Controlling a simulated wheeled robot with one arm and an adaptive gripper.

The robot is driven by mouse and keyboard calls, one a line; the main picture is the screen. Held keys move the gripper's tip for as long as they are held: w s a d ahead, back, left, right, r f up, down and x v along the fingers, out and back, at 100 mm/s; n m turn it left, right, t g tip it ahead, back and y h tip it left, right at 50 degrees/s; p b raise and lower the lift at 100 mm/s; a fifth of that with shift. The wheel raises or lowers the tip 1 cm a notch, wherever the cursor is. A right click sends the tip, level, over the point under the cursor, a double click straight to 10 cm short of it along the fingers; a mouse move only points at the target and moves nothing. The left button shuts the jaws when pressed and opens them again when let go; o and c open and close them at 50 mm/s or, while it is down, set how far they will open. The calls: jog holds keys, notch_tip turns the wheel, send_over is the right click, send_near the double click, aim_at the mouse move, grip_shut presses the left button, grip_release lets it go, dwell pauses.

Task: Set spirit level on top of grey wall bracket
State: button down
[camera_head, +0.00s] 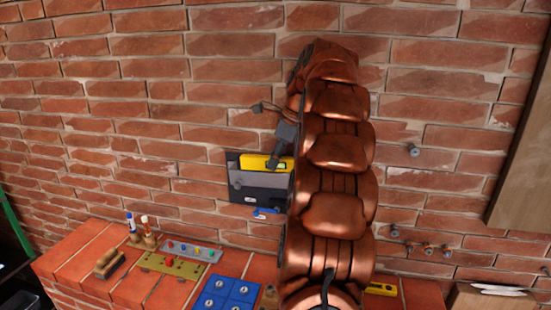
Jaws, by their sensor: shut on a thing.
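The yellow spirit level (252,161) lies roughly level in front of the brick wall, just above the grey wall bracket (248,181). My gripper (273,164) comes down from above and is shut on the level near its right part. The bracket is grey against a dark backing plate (236,196) on the wall. I cannot tell whether the level touches the bracket's top. My copper-coloured arm hides the right ends of the level and bracket.
A brick ledge below holds a blue tray (226,293), an olive plate (172,265), a grey strip with coloured knobs (190,249), markers (132,227) and a wooden block (110,264). Another yellow item (381,289) lies right of my arm.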

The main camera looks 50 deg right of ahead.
jog(key=c, duration=0.9)
grip_release()
jog(key=shift+o, duration=0.3)
jog(key=shift+o, duration=0.9)
